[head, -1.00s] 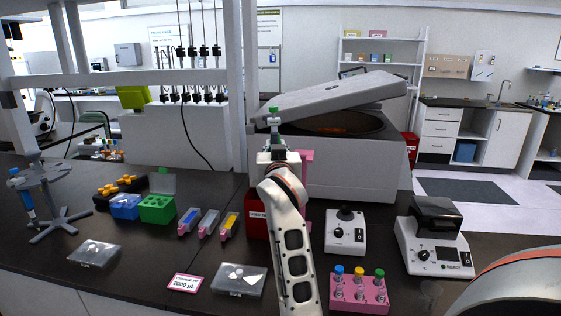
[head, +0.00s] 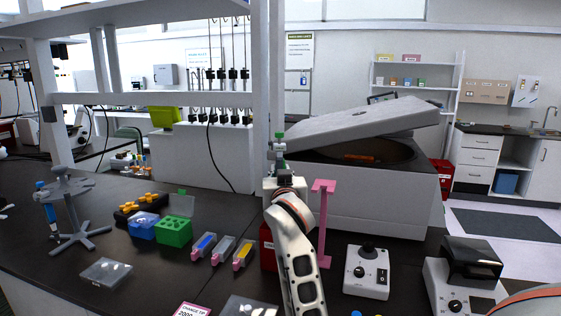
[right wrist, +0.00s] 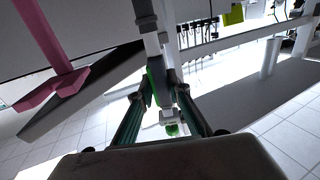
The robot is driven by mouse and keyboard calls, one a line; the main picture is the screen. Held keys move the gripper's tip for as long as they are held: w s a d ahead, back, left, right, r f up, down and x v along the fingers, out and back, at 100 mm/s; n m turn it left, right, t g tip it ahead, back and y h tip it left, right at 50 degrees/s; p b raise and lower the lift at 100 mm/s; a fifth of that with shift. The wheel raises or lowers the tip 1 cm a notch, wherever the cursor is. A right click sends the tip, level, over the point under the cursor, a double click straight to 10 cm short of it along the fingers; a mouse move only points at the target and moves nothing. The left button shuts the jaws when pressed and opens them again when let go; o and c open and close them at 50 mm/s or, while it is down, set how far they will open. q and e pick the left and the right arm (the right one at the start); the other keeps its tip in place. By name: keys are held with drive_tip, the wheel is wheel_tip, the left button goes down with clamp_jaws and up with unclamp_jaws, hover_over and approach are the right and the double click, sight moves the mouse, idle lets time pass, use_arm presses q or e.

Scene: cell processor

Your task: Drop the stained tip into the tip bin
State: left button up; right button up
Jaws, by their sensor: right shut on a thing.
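My right gripper (head: 284,180) is at the end of the arm that rises through the middle of the head view. It is shut on a pipette with a grey-white body and green parts (head: 279,146), which also shows between the fingers in the right wrist view (right wrist: 160,85). I cannot make out the stained tip in either view. A red box (head: 268,248), which looks like the tip bin, stands on the bench just behind and left of my right arm, partly hidden by it. The gripper is above the box's level. My left gripper is out of view.
A pink stand (head: 322,225) is close to the right of my arm. Behind it is a large open-lidded machine (head: 380,195). A small white device (head: 366,272) stands at right. Tip boxes, a green rack (head: 174,232) and a pipette stand (head: 80,225) are at left.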

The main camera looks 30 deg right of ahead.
wheel_tip(320, 180, down, 10)
drive_tip(key=shift+r, duration=0.1)
idle(0.4)
drive_tip(key=shift+r, duration=0.25)
idle(0.4)
drive_tip(key=shift+d, duration=0.1)
drive_tip(key=shift+w+d, duration=1.7)
drive_tip(key=shift+d, duration=0.25)
drive_tip(key=shift+r, duration=0.7)
drive_tip(key=shift+f, duration=0.1)
